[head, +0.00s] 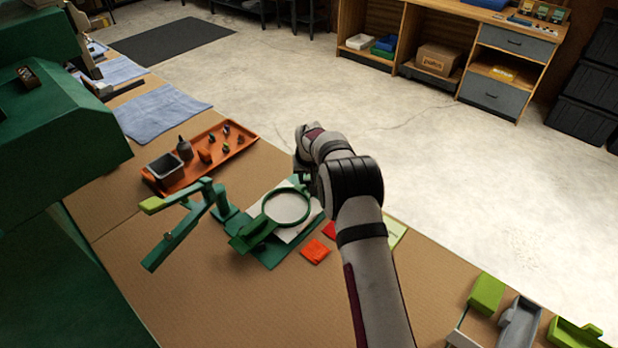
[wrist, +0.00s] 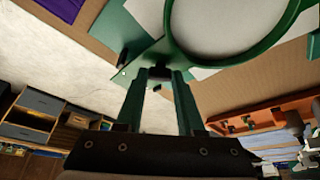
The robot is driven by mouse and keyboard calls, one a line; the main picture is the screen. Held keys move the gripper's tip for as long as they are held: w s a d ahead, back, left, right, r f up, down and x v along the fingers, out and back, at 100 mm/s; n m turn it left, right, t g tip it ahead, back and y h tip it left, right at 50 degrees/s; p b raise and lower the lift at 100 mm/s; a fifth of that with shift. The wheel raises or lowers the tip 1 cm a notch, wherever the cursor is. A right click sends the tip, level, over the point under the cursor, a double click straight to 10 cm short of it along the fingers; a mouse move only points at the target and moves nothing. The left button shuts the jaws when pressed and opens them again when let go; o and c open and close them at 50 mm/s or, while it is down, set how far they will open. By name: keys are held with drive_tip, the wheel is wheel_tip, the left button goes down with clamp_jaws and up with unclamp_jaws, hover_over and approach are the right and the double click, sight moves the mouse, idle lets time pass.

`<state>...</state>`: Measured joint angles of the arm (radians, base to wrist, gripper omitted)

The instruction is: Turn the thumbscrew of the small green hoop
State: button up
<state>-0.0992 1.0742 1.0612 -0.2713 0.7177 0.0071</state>
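The small green hoop (head: 308,206) is a ring around pale cloth, held on a green stand on the bench. In the wrist view its rim (wrist: 185,50) curves across the top. The dark thumbscrew (wrist: 160,72) is at the hoop's near edge, between the tips of my gripper's two green fingers (wrist: 160,78). The fingers stand apart with the thumbscrew filling the space at their tips. I cannot tell whether they press on it. In the head view my gripper (head: 305,180) is at the hoop's far right edge, mostly hidden by my wrist.
A green jointed arm (head: 180,232) stands left of the hoop. An orange tray (head: 222,158) with a dark box and small items lies behind it. Red packets (head: 316,251) lie in front. Green and grey holders (head: 487,294) are at the right bench edge. The front bench is clear.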

clamp_jaws()
drive_tip(key=shift+m, duration=0.3)
drive_tip(key=m, duration=0.1)
drive_tip(key=m+h, duration=0.1)
drive_tip(key=m, duration=0.2)
drive_tip(key=shift+w+a+g+h, duration=0.1)
drive_tip(key=shift+a+g+h, duration=0.2)
drive_tip(key=shift+h, duration=0.1)
drive_tip(key=shift+w+m+g+h, duration=0.1)
drive_tip(key=shift+m+g+h, duration=0.2)
drive_tip(key=shift+m, duration=0.85)
drive_tip(key=shift+m+g+h, duration=0.2)
drive_tip(key=shift+m+h, duration=0.2)
drive_tip(key=shift+m, duration=0.75)
drive_tip(key=o, duration=0.9)
unclamp_jaws()
drive_tip(key=shift+c, duration=0.2)
